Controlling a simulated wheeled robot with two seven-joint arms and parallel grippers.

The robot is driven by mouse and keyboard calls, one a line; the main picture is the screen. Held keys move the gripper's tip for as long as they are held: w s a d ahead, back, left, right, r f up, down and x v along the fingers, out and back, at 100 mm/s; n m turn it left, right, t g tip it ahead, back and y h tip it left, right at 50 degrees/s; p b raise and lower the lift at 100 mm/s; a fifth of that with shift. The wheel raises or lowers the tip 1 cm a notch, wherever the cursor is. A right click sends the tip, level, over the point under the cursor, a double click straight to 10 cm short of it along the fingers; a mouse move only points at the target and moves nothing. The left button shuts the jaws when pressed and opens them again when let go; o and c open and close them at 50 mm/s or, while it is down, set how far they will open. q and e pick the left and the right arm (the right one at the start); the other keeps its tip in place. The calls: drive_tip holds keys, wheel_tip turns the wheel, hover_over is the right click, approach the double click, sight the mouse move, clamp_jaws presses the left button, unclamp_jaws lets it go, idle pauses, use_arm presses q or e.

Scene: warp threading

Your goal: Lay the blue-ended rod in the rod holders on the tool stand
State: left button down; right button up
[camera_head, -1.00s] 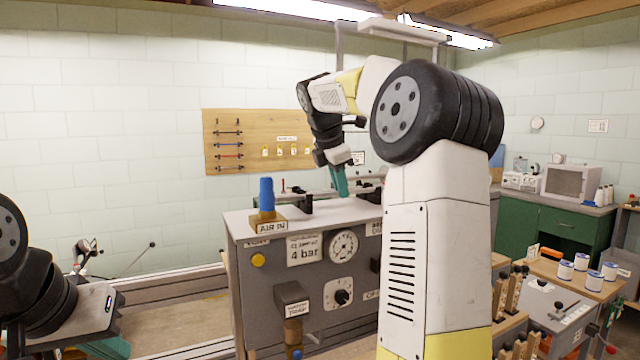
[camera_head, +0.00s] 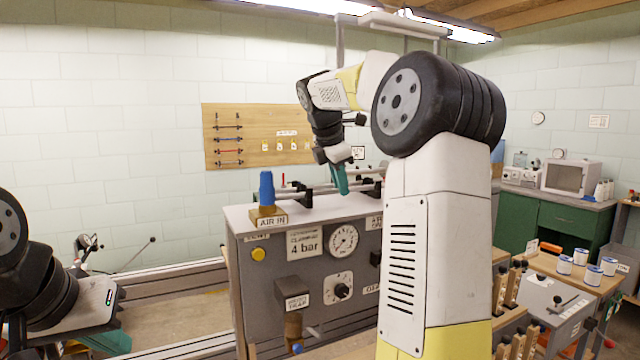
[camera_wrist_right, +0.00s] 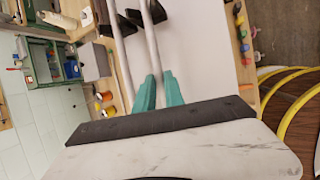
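Two slim grey rods run side by side over the grey tool stand's top in the right wrist view: a left rod (camera_wrist_right: 123,65) and a right rod (camera_wrist_right: 151,45). Black holders (camera_wrist_right: 131,20) sit by their far ends. No blue end shows on either rod. My right gripper (camera_head: 341,180) points down at the rods above the stand (camera_head: 262,300). Its teal fingers (camera_wrist_right: 160,82) have a narrow gap that the right rod runs into; I cannot tell whether they touch it. My left gripper (camera_head: 108,343) is low at the left, partly cut off, apart from the stand.
A blue-topped AIR IN fitting (camera_head: 267,190) stands at the stand's near left corner. A wooden board (camera_head: 255,136) with several coloured rods hangs on the wall. Several white spools (camera_head: 580,257) stand on a bench at the right. My right arm hides part of the stand.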

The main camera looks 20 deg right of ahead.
drive_tip(key=o, duration=0.4)
